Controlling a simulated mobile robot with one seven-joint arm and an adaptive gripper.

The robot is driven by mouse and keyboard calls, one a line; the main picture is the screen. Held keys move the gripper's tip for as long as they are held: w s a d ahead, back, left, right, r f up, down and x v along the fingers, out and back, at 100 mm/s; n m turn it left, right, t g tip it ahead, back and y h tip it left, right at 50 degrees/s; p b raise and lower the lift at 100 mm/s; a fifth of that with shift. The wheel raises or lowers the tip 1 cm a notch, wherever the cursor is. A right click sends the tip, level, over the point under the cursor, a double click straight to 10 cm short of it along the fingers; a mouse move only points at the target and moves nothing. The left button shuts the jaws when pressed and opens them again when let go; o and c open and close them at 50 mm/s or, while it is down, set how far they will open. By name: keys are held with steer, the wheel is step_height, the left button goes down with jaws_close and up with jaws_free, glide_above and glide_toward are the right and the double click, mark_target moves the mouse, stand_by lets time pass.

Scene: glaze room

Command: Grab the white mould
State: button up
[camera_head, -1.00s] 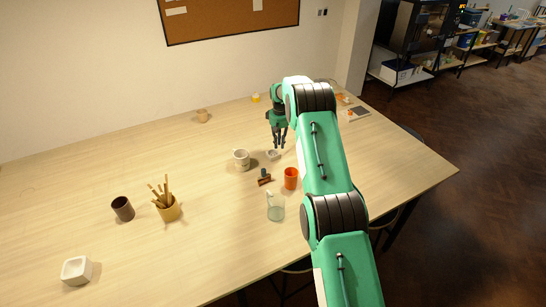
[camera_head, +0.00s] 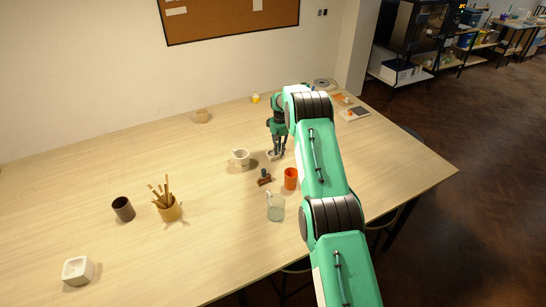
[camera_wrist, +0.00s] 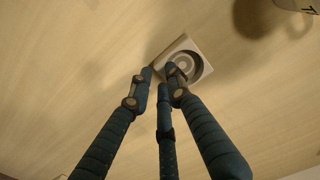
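A small whitish square mould (camera_head: 270,156) with a round hollow lies on the table, partly hidden by my gripper (camera_head: 278,154). In the wrist view the mould (camera_wrist: 190,60) shows just beyond my fingertips (camera_wrist: 160,76), with one finger overlapping its left side. My fingers are apart with nothing visibly held between them; I cannot tell whether they touch the mould. Another white, squarish block with a hollow (camera_head: 77,270) sits at the front left of the table, far from my gripper.
A pale mug (camera_head: 240,159) stands just left of my gripper. A brown stamp-like tool (camera_head: 264,178), an orange cup (camera_head: 291,179) and a glass jar (camera_head: 275,207) stand nearer. A tool pot (camera_head: 168,209) and dark cup (camera_head: 122,209) stand left.

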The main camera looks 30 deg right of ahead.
steer(key=shift+f, duration=0.4)
jaws_close()
